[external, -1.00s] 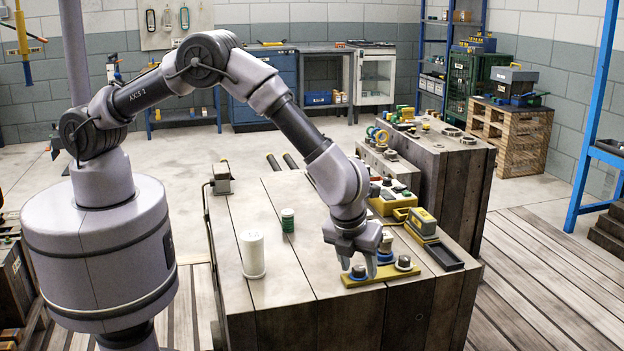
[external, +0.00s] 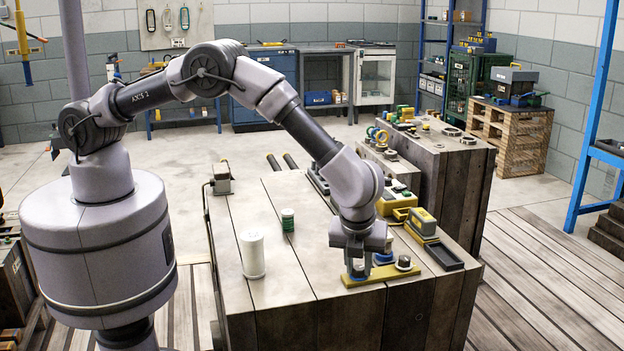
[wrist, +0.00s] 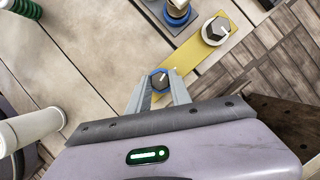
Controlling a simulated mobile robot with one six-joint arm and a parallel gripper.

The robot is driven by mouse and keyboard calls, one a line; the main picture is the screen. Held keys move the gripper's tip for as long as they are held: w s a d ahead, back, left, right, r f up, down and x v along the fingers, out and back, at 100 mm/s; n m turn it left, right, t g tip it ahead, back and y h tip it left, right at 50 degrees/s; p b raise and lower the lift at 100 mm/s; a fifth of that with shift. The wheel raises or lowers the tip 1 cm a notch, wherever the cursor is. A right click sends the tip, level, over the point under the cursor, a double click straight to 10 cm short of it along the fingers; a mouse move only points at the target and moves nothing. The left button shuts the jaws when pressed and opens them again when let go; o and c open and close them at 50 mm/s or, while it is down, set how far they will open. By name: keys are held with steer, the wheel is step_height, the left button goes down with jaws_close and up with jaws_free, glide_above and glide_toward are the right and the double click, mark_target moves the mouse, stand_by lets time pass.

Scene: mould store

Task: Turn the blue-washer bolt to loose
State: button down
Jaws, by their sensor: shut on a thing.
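The blue-washer bolt (wrist: 160,79) has a dark head with a white line and sits at one end of a yellow plate (wrist: 190,55). In the external view that is the left end of the plate (external: 375,278). My gripper (wrist: 160,86) is shut on the bolt head, one finger on each side; in the external view my gripper (external: 358,268) points down at the bolt, which its fingers mostly hide. The white line points toward the upper right in the wrist view. A second bolt (wrist: 215,30) with a pale washer stands at the plate's other end.
A blue-based part (wrist: 178,12) stands close behind the plate. A black tray (external: 444,257) lies to the right. Wood between cylinder and plate is clear.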

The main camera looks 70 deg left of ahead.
steer(key=n+g, duration=0.1)
steer(key=n, duration=0.1)
steer(key=n+g, duration=0.1)
steer(key=n, duration=0.2)
steer(key=shift+w+n+y, duration=0.15)
steer(key=shift+n+y, duration=0.15)
steer(key=n+b, duration=0.1)
steer(key=n+g+b, duration=0.1)
steer(key=n, duration=0.1)
steer(key=shift+w+f+n+g, duration=0.1)
steer(key=shift+f+n+g, duration=0.05)
steer(key=shift+n+g, duration=0.15)
steer(key=shift+n+g+b, duration=0.3)
steer(key=shift+n+b, duration=0.3)
steer(key=shift+n, duration=0.1)
steer(key=c, duration=1.2)
jaws_free()
steer(key=shift+o, duration=0.2)
steer(key=shift+r, duration=0.2)
